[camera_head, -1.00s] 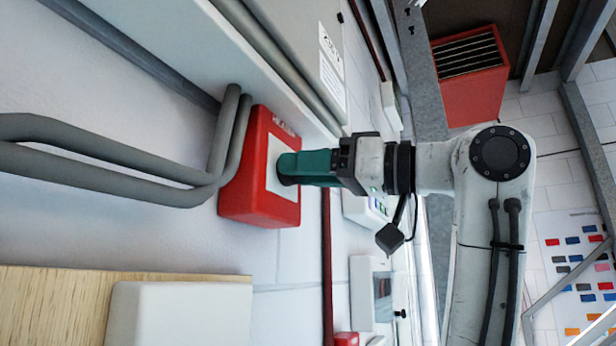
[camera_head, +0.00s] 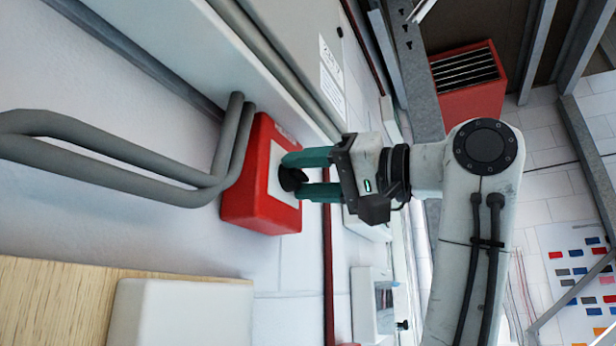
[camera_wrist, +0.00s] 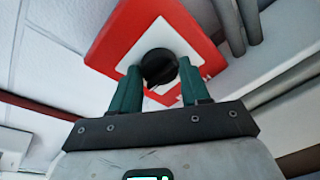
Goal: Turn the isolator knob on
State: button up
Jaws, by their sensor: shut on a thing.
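The isolator is a red box (camera_head: 262,208) with a white face plate on the wall, left of centre in the head view. Its black round knob (camera_head: 292,178) sticks out from the plate. My gripper (camera_head: 304,174) has its two green fingers on either side of the knob and is shut on it. In the wrist view the knob (camera_wrist: 159,68) shows between the fingertips, in front of the red and white box (camera_wrist: 120,40). The fingers partly cover the knob and plate.
A wooden board (camera_head: 50,300) and a white box (camera_head: 180,312) are at the lower left. A red louvred unit (camera_head: 470,85) stands at the upper right.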

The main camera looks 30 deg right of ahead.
dwell(0.4)
jog(key=o, duration=1)
jog(key=shift+o, duration=0.2)
jog(key=b+v, duration=0.3)
jog(key=v, duration=0.7)
jog(key=shift+s+d+b, duration=0.25)
jog(key=shift+s+b, duration=0.05)
jog(key=shift+b, duration=0.05)
jog(key=shift+f, duration=0.15)
